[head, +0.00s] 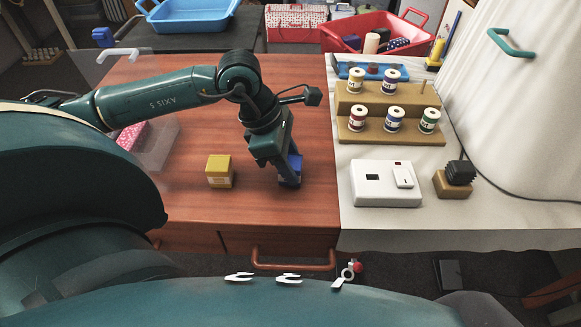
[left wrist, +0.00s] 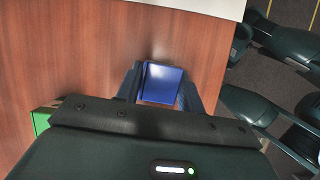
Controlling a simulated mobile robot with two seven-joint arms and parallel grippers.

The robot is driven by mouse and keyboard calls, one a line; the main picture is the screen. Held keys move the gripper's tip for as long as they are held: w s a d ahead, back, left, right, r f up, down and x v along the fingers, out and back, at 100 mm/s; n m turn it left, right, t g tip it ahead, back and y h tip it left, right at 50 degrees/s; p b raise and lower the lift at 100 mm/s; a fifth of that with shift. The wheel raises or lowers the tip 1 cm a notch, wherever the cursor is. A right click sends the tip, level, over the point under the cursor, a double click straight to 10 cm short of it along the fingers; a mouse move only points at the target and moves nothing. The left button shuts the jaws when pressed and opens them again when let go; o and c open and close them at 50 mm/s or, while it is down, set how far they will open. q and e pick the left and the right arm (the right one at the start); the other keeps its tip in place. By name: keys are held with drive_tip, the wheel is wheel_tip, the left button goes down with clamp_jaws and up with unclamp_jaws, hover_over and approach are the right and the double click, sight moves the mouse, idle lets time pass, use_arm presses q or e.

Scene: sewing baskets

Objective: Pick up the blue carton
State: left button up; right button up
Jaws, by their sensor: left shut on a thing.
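The blue carton (head: 293,165) is at the right part of the wooden table top, near the front edge. My left gripper (head: 289,181) reaches down onto it and is shut on it. In the left wrist view the blue carton (left wrist: 162,83) sits between the two fingers of the left gripper (left wrist: 160,95). The fingers hide part of the carton in the head view, and I cannot tell whether its base touches the table. My right gripper is not in view.
A yellow carton (head: 219,171) stands left of the blue one. At right, a white cloth surface holds a stepped spool rack (head: 387,112), a white box (head: 386,184) and a pincushion (head: 455,181).

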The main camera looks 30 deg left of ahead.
use_arm(q)
drive_tip(key=c, duration=0.3)
